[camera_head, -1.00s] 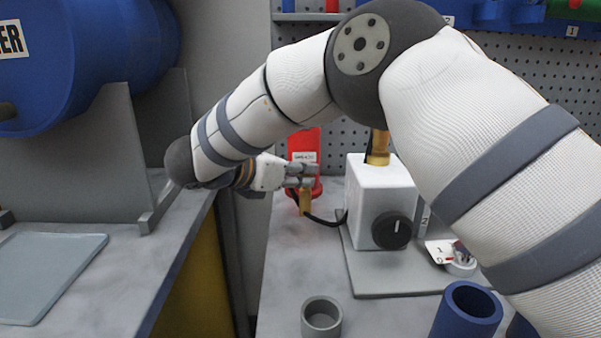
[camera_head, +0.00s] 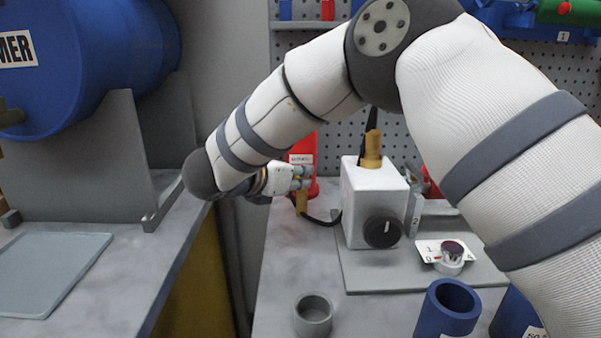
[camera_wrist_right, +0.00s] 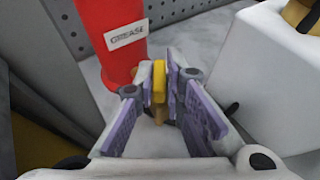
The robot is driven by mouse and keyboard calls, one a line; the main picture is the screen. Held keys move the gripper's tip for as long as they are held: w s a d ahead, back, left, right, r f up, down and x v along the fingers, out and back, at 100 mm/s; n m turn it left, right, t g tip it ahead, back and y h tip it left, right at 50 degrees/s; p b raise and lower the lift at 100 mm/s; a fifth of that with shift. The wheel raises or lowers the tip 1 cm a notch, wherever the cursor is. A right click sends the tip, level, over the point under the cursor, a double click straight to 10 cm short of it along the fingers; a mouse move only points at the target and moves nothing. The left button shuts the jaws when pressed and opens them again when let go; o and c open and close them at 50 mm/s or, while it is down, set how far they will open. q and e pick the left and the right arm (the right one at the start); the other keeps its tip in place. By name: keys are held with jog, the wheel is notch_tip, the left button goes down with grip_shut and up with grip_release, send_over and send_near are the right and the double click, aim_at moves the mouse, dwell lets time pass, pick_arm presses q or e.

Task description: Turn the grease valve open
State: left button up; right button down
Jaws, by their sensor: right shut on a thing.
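The red grease container (camera_head: 303,150) stands behind my right gripper in the head view. It also shows in the right wrist view (camera_wrist_right: 108,25), with a GREASE label. The yellow valve handle (camera_wrist_right: 159,78) is in front of its base, between my right gripper's purple-lined fingers (camera_wrist_right: 155,98). In the head view, my right gripper (camera_head: 303,177) is shut on the handle, and a brass-coloured part (camera_head: 301,201) shows below the fingers. The valve's inner end is partly hidden by the fingers. My left gripper is not in view.
A white box (camera_head: 371,200) with a black knob (camera_head: 382,231) stands just right of my gripper. A grey cup (camera_head: 313,315) and a blue cup (camera_head: 448,308) are at the front. A blue drum (camera_head: 95,60) is at the left.

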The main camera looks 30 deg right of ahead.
jog(key=n+t+y, duration=0.2)
jog(key=shift+s+d+n, duration=0.1)
jog(key=shift+d+n, duration=0.05)
jog(key=shift+n, duration=0.15)
jog(key=shift+s+d+n+t+y, duration=0.1)
jog(key=shift+s+n+t+y, duration=0.05)
jog(key=shift+n+t+y, duration=1.7)
jog(key=shift+n, duration=0.35)
jog(key=c, duration=1.7)
grip_release()
jog(key=v, duration=1.2)
jog(key=shift+d+r, duration=0.15)
jog(key=shift+r, duration=0.05)
